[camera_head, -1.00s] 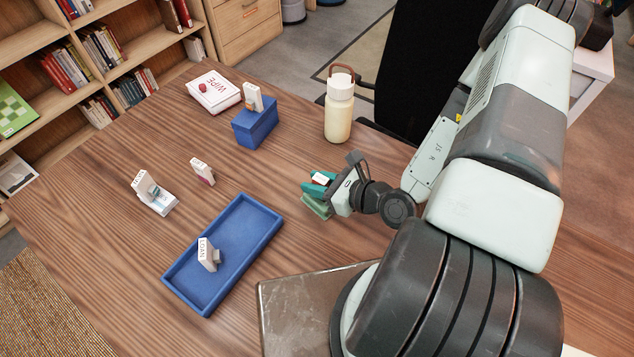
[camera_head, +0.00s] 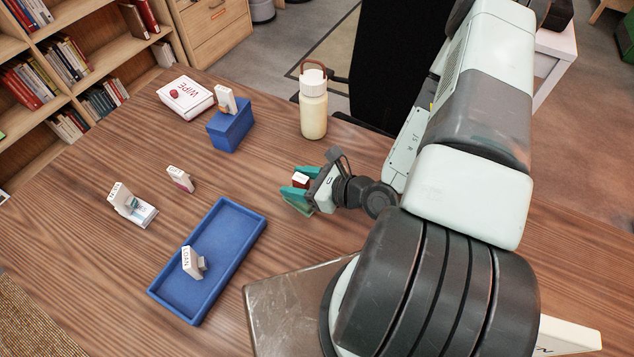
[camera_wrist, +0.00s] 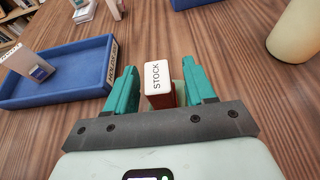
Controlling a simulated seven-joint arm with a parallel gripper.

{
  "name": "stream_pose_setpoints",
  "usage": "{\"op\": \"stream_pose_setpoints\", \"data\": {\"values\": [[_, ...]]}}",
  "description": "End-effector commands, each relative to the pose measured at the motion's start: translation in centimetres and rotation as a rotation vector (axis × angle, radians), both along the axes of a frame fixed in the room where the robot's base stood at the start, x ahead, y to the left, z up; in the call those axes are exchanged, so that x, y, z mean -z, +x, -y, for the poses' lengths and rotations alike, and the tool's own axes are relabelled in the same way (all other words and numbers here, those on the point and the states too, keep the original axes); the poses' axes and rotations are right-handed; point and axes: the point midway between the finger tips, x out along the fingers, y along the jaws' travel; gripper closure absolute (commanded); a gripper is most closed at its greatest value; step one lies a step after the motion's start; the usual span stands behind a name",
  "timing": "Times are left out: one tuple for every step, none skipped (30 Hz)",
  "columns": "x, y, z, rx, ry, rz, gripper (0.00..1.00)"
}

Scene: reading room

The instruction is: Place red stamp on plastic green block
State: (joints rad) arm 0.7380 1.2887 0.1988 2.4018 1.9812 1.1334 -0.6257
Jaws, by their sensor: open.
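The red stamp, with a white top marked STOCK (camera_wrist: 156,75), stands upright between the teal fingers of my gripper (camera_wrist: 160,88) in the wrist view. My fingers are open, one on each side of the stamp, with small gaps. In the head view the red stamp (camera_head: 301,181) also shows between the fingers of my gripper (camera_head: 299,186). A pale green surface, likely the plastic green block (camera_wrist: 178,88), shows just beside the stamp. Most of the block is hidden by the stamp and fingers, so I cannot tell fully how the stamp sits on it.
A blue tray (camera_head: 167,286) holds a LOAN stamp (camera_head: 190,262). Two other white stamps stand left of it. A blue box (camera_head: 230,132) with a stamp on top, a WIPE box (camera_head: 188,98) and a bottle (camera_head: 313,112) stand at the back. Wood around the gripper is clear.

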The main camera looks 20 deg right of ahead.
Motion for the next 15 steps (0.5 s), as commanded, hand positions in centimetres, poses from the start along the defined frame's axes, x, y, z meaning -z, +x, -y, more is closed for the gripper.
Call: {"op": "stream_pose_setpoints", "data": {"values": [[-0.3,-0.5,0.6,0.003,-0.002,-0.001,0.46],[-0.5,-0.8,1.0,0.005,-0.002,-0.001,0.46],[-0.8,-1.3,1.5,0.006,-0.003,-0.001,0.46],[-1.0,-1.7,1.9,0.005,-0.002,-0.001,0.46],[-1.3,-2.1,2.4,0.006,-0.003,-0.001,0.46],[-1.6,-2.7,3.0,0.006,-0.005,0.000,0.46],[-1.9,-3.2,3.4,0.006,-0.004,0.000,0.46],[-2.1,-3.6,3.9,0.007,-0.003,-0.001,0.46],[-2.5,-4.2,4.4,0.007,-0.003,-0.001,0.46],[-2.7,-4.6,4.9,0.006,-0.004,0.000,0.46],[-2.9,-4.9,5.2,0.006,-0.003,0.000,0.46],[-3.2,-5.4,5.7,0.006,-0.003,0.000,0.46],[-3.5,-5.8,6.0,0.006,-0.002,0.001,0.46],[-3.6,-6.1,6.3,0.006,-0.003,0.000,0.46],[-3.8,-6.4,6.7,0.005,-0.002,-0.001,0.46]]}}
